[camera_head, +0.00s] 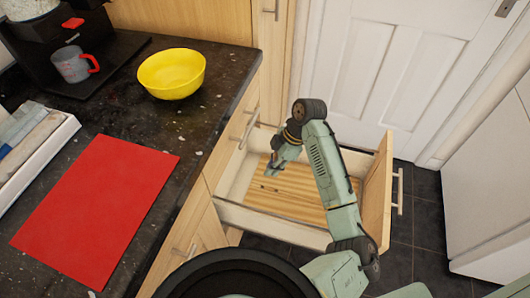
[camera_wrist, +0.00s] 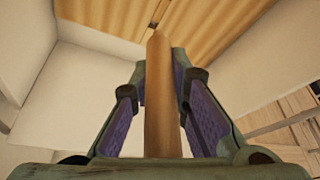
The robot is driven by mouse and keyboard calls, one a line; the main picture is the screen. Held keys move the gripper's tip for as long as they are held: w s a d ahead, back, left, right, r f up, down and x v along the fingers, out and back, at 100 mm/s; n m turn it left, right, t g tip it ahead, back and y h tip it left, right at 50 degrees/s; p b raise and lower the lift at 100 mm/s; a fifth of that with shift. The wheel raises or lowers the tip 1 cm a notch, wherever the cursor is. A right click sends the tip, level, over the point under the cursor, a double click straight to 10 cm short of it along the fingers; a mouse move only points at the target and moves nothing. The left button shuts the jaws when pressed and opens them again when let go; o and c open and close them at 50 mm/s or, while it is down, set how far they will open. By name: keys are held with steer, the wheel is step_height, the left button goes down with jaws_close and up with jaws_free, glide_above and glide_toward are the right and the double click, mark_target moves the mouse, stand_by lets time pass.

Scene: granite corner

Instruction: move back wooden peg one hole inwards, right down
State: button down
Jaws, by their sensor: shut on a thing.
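My gripper (camera_head: 272,168) reaches down into an open drawer (camera_head: 272,222). In the wrist view, my gripper (camera_wrist: 160,85) is shut on a wooden peg (camera_wrist: 161,110), which stands lengthwise between the two purple-padded fingers. The peg's pointed-looking end faces the slatted wooden drawer bottom (camera_wrist: 218,30); I cannot tell whether it touches it. In the head view the bottom (camera_head: 305,190) shows a few small dark spots, perhaps holes, near the left. The peg itself is too small to make out in the head view.
The drawer walls and its front panel (camera_head: 378,190) enclose my gripper. The dark counter at left holds a yellow bowl (camera_head: 171,75), a red mat (camera_head: 98,205), a grey mug (camera_head: 74,65) and a white tray (camera_head: 45,155). A white door (camera_head: 400,75) stands behind the drawer.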

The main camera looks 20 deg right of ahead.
steer(key=shift+s+f+n, duration=0.3)
steer(key=shift+s+f, duration=0.45)
steer(key=shift+s, duration=0.1)
steer(key=shift+f, duration=0.1)
steer(key=b, duration=0.5)
glide_above(268, 193)
steer(key=d, duration=0.2)
steer(key=shift+a+f, duration=0.1)
steer(key=shift+f, duration=2.75)
steer(key=shift+f+b, duration=1.2)
steer(key=shift+b, duration=0.05)
steer(key=shift+a+f, duration=0.1)
steer(key=shift+f, duration=0.2)
steer(key=shift+r, duration=0.2)
steer(key=shift+r+p, duration=0.5)
steer(key=shift+r, duration=0.15)
steer(key=shift+w+r+p, duration=0.1)
steer(key=shift+p, duration=0.35)
